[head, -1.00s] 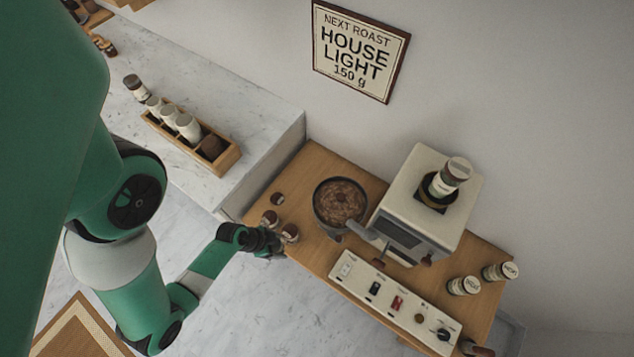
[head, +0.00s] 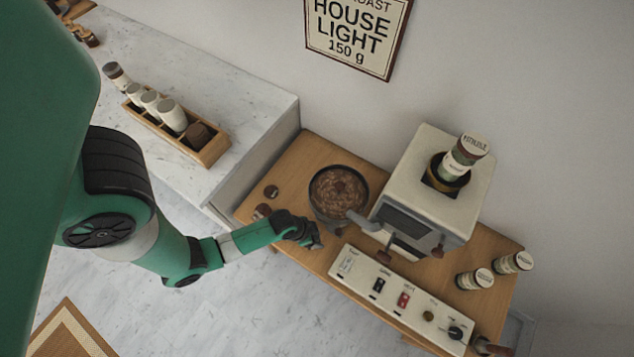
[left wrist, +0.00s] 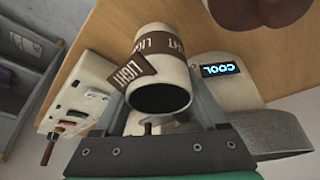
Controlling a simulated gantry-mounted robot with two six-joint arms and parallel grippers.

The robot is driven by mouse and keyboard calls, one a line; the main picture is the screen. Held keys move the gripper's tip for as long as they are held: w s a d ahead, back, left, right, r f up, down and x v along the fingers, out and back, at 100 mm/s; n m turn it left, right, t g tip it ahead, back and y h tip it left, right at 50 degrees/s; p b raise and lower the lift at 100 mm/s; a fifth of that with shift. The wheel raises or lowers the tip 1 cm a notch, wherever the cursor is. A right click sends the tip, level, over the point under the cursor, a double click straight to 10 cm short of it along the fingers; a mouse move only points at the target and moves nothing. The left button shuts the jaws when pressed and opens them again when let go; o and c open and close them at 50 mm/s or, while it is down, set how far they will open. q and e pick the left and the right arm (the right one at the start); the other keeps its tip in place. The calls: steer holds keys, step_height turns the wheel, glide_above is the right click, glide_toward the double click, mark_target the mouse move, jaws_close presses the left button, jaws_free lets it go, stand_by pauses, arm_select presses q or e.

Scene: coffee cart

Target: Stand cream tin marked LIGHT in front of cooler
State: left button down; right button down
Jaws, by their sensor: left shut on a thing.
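The cream tin marked LIGHT (left wrist: 162,85), with a brown band and a LIGHT tag, is between the fingers of my left gripper (left wrist: 160,112) in the left wrist view. Its dark round end faces the camera. In the head view my left gripper (head: 308,238) is shut on it at the table's front edge, between the cooler and the control panel; the tin is mostly hidden there. The cooler (head: 338,187) is a round dark pan of brown beans. A lit COOL label (left wrist: 220,70) shows right of the tin in the left wrist view. My right gripper is not in view.
The roaster (head: 440,185) stands right of the cooler, with a tin on top. The control panel (head: 400,297) lies along the front edge. Two tins (head: 494,271) stand at the right. Small brown-topped items (head: 267,200) are left of the cooler. A wooden rack (head: 215,150) holds several jars.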

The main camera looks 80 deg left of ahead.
mark_target(317, 238)
arm_select(q)
steer(key=shift+w+f+b, duration=0.15)
steer(key=shift+f+b, duration=0.25)
steer(key=shift+f, duration=0.5)
steer(key=shift+w+f+b, duration=0.1)
steer(key=shift+f+b, duration=0.25)
steer(key=shift+f, duration=0.55)
steer(key=shift+f, duration=0.15)
jaws_free()
steer(key=p+v, duration=0.7)
steer(key=v, duration=0.5)
steer(key=shift+r+p, duration=0.25)
steer(key=shift+p, duration=0.15)
steer(key=shift+f, duration=0.1)
